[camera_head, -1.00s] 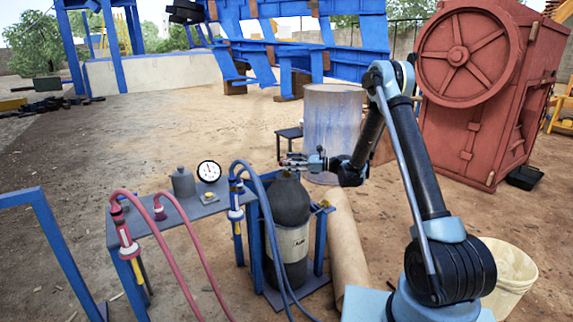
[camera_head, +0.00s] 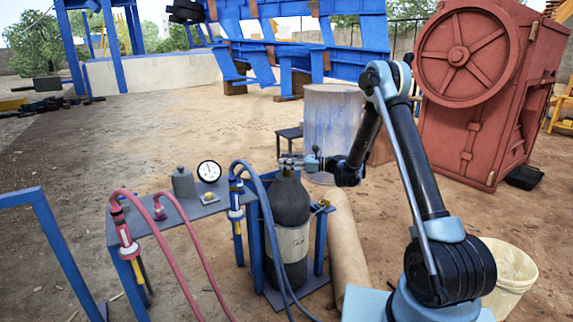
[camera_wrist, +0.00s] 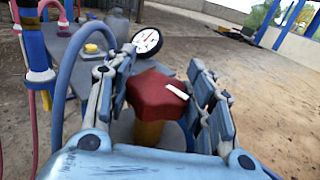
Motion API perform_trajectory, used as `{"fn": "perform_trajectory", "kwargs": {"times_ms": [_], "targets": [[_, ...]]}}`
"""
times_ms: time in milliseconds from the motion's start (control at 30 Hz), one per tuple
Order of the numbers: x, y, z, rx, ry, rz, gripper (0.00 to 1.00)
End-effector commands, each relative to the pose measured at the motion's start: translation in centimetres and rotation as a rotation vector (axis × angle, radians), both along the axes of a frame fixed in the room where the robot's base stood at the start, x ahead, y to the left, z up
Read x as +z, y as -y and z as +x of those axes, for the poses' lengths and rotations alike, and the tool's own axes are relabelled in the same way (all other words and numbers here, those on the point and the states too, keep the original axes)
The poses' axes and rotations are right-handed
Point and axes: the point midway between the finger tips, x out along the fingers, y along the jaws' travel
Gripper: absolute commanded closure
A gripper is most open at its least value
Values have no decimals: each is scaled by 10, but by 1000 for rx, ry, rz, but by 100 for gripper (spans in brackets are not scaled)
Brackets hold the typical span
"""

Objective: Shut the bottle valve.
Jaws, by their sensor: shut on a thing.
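The dark grey gas bottle (camera_head: 289,205) stands upright in a blue frame, with a pale label around it. Its valve has a red knob (camera_wrist: 158,92) with a white mark, on a brass-yellow stem (camera_wrist: 148,131) in the wrist view. My gripper (camera_wrist: 163,88) has one finger on each side of the red knob and is shut on it. In the head view my gripper (camera_head: 291,161) is at the top of the bottle, and the knob is hidden there.
A blue-grey bench (camera_head: 165,226) beside the bottle carries a dial gauge (camera_head: 209,171) and a small grey canister (camera_head: 183,182). Blue hoses (camera_head: 262,200) hang close by the bottle, and red hoses (camera_head: 150,212) to the left. A translucent drum (camera_head: 331,125) stands behind.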

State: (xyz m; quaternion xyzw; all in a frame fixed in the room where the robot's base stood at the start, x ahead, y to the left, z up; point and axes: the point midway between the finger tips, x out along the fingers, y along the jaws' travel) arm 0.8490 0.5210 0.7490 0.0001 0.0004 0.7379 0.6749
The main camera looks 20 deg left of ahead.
Motion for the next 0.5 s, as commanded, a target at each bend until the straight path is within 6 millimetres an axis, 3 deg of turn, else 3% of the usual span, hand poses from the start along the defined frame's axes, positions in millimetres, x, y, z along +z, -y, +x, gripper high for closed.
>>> {"fn": "perform_trajectory", "kwargs": {"times_ms": [500], "targets": [[1, 2, 1, -308, 0, 0, 76]]}}
